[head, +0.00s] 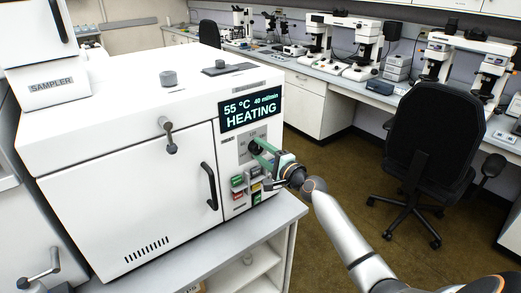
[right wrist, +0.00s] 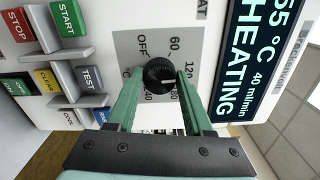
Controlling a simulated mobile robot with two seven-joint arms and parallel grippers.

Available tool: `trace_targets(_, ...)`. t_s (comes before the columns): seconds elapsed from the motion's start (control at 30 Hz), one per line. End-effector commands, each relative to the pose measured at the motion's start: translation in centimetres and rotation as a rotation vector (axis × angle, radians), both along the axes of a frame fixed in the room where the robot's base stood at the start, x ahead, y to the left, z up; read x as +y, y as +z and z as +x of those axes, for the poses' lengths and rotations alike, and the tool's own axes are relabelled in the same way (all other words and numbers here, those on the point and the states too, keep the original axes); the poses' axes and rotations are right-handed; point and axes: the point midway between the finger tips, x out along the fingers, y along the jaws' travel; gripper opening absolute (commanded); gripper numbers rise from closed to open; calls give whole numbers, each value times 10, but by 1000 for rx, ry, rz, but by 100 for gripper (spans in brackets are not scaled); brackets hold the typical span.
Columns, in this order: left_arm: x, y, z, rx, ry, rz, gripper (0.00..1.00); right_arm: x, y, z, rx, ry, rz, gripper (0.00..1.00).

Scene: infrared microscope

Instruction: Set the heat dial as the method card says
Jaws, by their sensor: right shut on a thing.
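The black heat dial (right wrist: 160,74) sits on a grey scale plate (right wrist: 128,44) marked OFF, 60, 120 and 240, with other marks partly covered. My right gripper (right wrist: 157,88) has its green fingers shut on the dial, one on each side. In the head view the right gripper (head: 259,149) reaches the white oven's front panel from the right. I cannot make out the dial's pointer. The display (head: 250,112) reads 55 °C, 40 ml/min, HEATING. No readable method card shows. My left gripper is out of view.
START (right wrist: 67,18), STOP (right wrist: 17,25), TEST (right wrist: 90,79) and other buttons sit close to the dial. The oven door has a black handle (head: 209,186) left of the panel. A black chair (head: 433,140) stands at right, with open floor between.

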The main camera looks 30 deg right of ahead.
Motion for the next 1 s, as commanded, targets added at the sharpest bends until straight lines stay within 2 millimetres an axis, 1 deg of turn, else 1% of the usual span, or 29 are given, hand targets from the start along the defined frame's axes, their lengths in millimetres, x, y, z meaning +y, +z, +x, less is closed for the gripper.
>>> trace_targets(0.27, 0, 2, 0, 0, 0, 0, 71, 0, 0, 0, 4, 0, 56, 0)
trace_targets(0.67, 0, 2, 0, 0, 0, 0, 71, 0, 0, 0, 5, 0, 60, 0)
trace_targets(0.7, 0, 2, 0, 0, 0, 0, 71, 0, 0, 0, 5, 0, 60, 55)
trace_targets(0.93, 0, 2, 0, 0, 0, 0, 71, 0, 0, 0, 5, 0, 59, 81)
trace_targets(1.0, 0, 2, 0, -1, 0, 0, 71, 0, 0, 0, 5, 0, 59, 82)
